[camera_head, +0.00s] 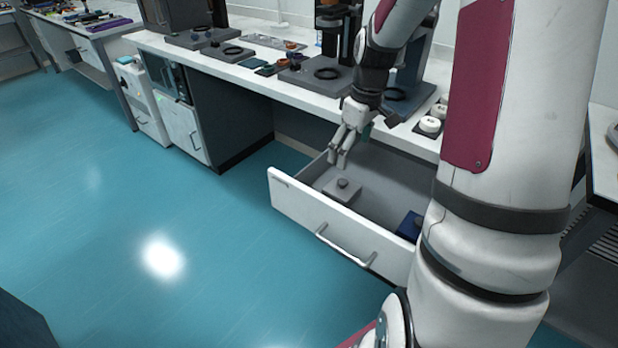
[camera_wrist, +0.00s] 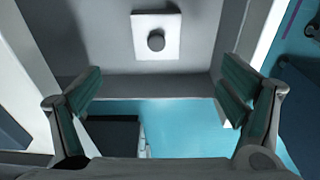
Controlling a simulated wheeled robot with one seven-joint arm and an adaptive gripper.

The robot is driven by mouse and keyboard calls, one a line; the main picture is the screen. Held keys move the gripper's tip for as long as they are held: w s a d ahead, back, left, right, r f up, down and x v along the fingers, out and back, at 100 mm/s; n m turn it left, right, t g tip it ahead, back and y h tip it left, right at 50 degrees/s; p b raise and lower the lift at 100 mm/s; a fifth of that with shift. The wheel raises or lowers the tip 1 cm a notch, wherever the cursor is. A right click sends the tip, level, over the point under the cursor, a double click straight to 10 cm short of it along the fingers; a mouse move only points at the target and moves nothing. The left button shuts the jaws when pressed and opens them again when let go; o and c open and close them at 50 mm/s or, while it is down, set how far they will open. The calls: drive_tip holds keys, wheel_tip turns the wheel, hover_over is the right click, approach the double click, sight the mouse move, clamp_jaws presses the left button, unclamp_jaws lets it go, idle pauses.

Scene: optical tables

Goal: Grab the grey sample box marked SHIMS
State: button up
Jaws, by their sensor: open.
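A grey box (camera_head: 343,190) with a dark round knob on its lid lies in the open drawer (camera_head: 285,196). In the wrist view the box (camera_wrist: 141,49) is at the top middle, beyond my fingertips, its top pale and its knob dark. No marking can be read on it. My gripper (camera_head: 341,158) is above the drawer's left part, a little above the box and apart from it. In the wrist view my gripper (camera_wrist: 165,92) has its two green-padded fingers wide apart with nothing between them.
A dark blue box (camera_head: 408,226) lies farther right in the drawer, partly hidden by my arm. The white bench top (camera_head: 262,76) above the drawer holds dark plates, rings and instruments. Blue floor (camera_head: 150,210) is clear in front and to the left.

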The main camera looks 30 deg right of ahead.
sight(344, 181)
drive_tip(key=f, duration=0.3)
drive_tip(key=w+f+b, duration=0.1)
drive_tip(key=f, duration=0.4)
drive_tip(key=shift+w+a+f+b, duration=0.15)
drive_tip(key=shift+a+f+b, duration=0.05)
drive_tip(key=shift+f+b, duration=0.15)
drive_tip(key=shift+w+d+f+b, duration=0.15)
drive_tip(key=shift+f+b, duration=0.25)
drive_tip(key=shift+f, duration=1.1)
drive_tip(key=shift+w+f+b, duration=0.15)
drive_tip(key=shift+f+b, duration=0.2)
drive_tip(key=shift+f, duration=1.15)
drive_tip(key=c, duration=1.4)
drive_tip(key=shift+r, duration=0.15)
drive_tip(key=shift+c, duration=0.9)
